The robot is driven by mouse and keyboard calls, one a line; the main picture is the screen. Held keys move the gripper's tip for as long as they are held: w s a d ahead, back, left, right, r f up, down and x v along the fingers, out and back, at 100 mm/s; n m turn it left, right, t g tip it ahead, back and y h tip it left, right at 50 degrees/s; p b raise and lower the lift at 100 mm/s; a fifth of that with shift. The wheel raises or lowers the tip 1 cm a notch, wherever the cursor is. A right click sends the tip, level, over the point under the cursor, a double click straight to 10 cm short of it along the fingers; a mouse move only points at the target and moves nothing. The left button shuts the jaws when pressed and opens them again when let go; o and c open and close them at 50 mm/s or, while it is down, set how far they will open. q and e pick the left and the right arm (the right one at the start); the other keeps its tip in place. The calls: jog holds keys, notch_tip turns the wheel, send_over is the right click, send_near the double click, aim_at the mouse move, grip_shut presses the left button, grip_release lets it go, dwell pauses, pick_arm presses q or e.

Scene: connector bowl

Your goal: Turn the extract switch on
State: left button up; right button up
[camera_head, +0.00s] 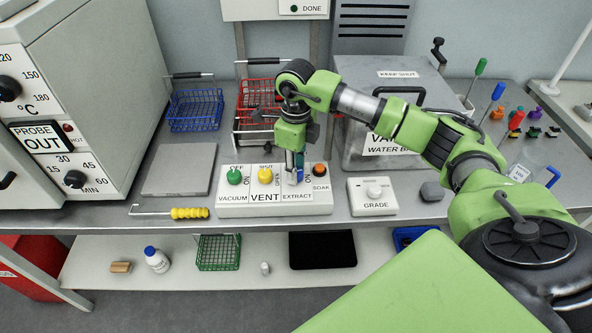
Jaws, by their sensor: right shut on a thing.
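The white control box (235,210) stands on the bench near its front edge. It carries a green vacuum knob (234,177), a yellow vent knob (265,176) and an orange soak button (320,169). The extract switch sits above the EXTRACT label (298,196), between the vent knob and the soak button. My right gripper (293,177) points straight down over the extract switch and is shut on it. The gripper hides most of the switch, so its position cannot be read. My left gripper is not in view.
A white grade dial box (373,208) stands right of the control box. A grey flat plate (180,169), blue basket (195,108) and red basket (262,95) lie left and behind. A metal water bath (363,138) stands behind my right arm. A yellow-handled hook (189,213) lies at the front edge.

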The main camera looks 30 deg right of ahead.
jog(key=shift+m, duration=1.1)
jog(key=o, duration=1.1)
jog(key=shift+r, duration=0.15)
notch_tip(320, 180, up, 12)
jog(key=shift+f, duration=0.1)
jog(key=shift+f, duration=0.1)
